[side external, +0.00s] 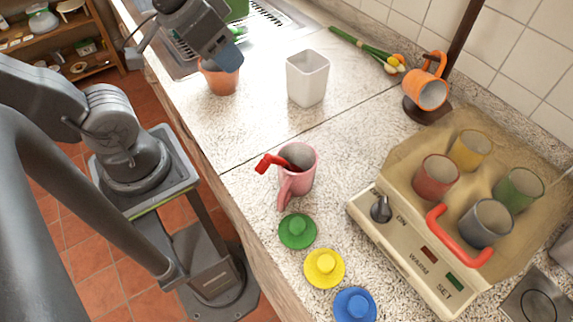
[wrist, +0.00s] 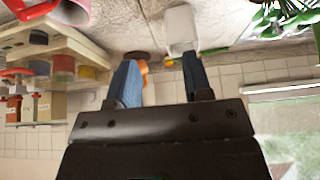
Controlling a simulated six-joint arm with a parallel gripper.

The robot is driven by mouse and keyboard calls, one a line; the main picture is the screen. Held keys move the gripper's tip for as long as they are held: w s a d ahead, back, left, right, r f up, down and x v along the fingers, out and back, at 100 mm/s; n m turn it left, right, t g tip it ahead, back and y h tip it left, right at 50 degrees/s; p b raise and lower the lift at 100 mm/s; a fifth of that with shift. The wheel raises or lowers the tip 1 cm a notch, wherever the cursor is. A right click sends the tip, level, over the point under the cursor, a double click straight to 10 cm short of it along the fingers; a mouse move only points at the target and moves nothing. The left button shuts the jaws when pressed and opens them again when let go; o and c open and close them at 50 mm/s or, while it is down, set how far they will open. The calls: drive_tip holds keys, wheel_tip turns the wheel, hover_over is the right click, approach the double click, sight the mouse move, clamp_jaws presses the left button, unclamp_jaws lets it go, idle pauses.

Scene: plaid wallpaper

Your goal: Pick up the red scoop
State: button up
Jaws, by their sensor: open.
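The red scoop (side external: 270,162) stands in a pink mug (side external: 304,168) on the counter in the side view. Its red handle leans out over the mug's left rim, and its lower part is hidden inside. My gripper (side external: 232,56) is up at the top of the side view, over a terracotta pot, well apart from the mug. In the wrist view my gripper (wrist: 160,80) has its two blue fingers spread with nothing held between them.
A terracotta pot (side external: 218,80) and a white cup (side external: 307,77) stand behind the mug. Green, yellow and blue lids (side external: 324,268) lie in front. A beige warmer (side external: 400,232) with several mugs is at right. An orange mug (side external: 426,92) hangs on a stand. Counter left of the mug is clear.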

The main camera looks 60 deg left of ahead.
drive_tip(key=n+g, duration=0.1)
drive_tip(key=g, duration=0.5)
approach(274, 156)
wheel_tip(274, 156, down, 11)
drive_tip(key=shift+s+r, duration=0.1)
drive_tip(key=shift+r, duration=0.1)
drive_tip(key=shift+c, duration=0.4)
clamp_jaws()
